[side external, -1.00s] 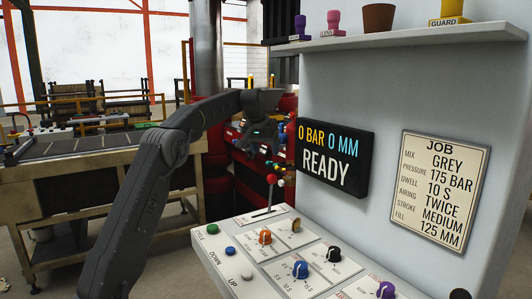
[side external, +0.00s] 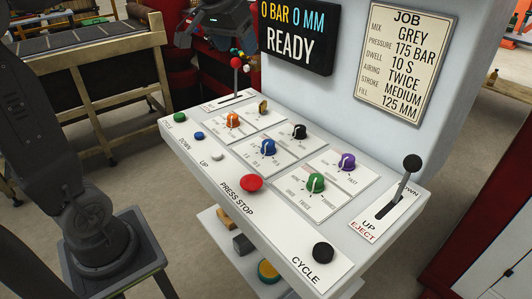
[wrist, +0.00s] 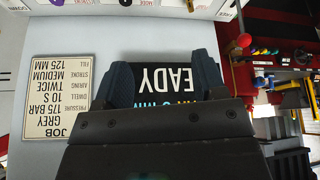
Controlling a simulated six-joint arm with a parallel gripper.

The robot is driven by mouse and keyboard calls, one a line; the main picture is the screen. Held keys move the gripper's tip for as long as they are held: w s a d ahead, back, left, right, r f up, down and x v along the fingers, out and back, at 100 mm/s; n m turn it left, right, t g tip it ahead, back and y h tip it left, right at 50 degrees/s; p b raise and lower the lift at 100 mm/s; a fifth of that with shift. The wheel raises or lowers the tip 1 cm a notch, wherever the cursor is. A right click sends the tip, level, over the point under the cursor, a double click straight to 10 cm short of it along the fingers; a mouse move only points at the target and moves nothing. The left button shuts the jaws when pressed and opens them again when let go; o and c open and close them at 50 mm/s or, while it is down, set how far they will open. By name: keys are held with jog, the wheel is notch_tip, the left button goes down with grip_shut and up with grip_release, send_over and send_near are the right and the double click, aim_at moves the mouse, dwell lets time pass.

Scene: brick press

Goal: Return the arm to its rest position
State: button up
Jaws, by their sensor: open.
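My arm reaches in from the left in the side external view, and its upper part runs out of the top of the picture. My gripper (side external: 215,28) shows at the top edge, behind the red-knobbed lever (side external: 236,62) and left of the black display (side external: 297,38). In the wrist view my gripper (wrist: 163,75) has two dark blue fingers spread apart with nothing between them. The display (wrist: 165,80) shows upside down behind the fingers. It reads 0 bar, 0 mm, ready.
The white control panel (side external: 183,128) carries several coloured knobs, a red press stop button (side external: 251,183), a black cycle button (side external: 322,252) and a black eject lever (side external: 408,175). A job card (side external: 407,58) hangs on the wall.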

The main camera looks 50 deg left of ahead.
jog(key=s+d+f+m, duration=0.1)
jog(key=s+d+f, duration=0.2)
jog(key=s, duration=0.3)
jog(key=s+d+f+m, duration=0.1)
jog(key=s+d+f, duration=0.3)
jog(key=s, duration=0.2)
jog(key=s+d+f+m+h, duration=0.1)
jog(key=s+d+f, duration=0.3)
jog(key=s, duration=0.2)
jog(key=shift+s+d+f+t, duration=0.15)
jog(key=shift+s+t, duration=0.15)
